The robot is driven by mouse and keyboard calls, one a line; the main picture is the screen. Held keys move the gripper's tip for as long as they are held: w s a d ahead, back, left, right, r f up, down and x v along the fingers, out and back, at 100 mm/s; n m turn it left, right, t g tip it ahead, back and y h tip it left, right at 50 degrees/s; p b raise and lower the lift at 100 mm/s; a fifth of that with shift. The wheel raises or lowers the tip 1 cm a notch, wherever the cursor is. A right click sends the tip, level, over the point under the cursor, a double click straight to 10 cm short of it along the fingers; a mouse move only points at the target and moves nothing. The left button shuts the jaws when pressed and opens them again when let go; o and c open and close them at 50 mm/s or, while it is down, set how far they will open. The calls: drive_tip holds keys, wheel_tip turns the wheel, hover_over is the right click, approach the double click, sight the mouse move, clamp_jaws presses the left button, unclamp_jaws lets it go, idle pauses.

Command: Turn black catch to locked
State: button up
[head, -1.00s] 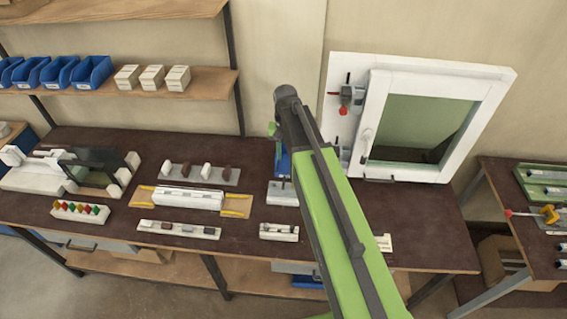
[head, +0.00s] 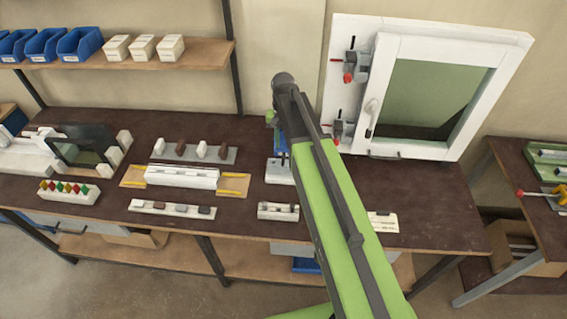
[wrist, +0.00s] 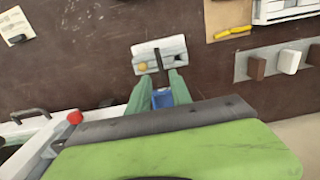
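A small pale fixture (head: 279,172) stands on the bench with a blue part behind it. In the wrist view the fixture (wrist: 160,55) carries a thin black upright lever (wrist: 158,59), which looks like the black catch, and an orange knob (wrist: 142,68). Whether it is locked I cannot tell. My gripper (wrist: 160,84) has two green fingers apart, pointing towards the fixture; the blue part shows between them and contact is unclear. In the head view my gripper (head: 271,118) is mostly hidden behind my arm.
A white window frame (head: 500,90) stands at the right, with two red-knobbed clamps (head: 349,66) (head: 340,131) on its left side. A strip of brown and white blocks (head: 195,152) and a white profile (head: 182,176) lie left of the fixture. Bare bench (head: 440,215) shows at the right.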

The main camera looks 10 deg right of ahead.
sight(283, 158)
wheel_tip(283, 158, down, 7)
drive_tip(key=b, duration=0.5)
drive_tip(key=shift+r, duration=0.2)
drive_tip(key=shift+c, duration=0.3)
clamp_jaws()
idle(0.4)
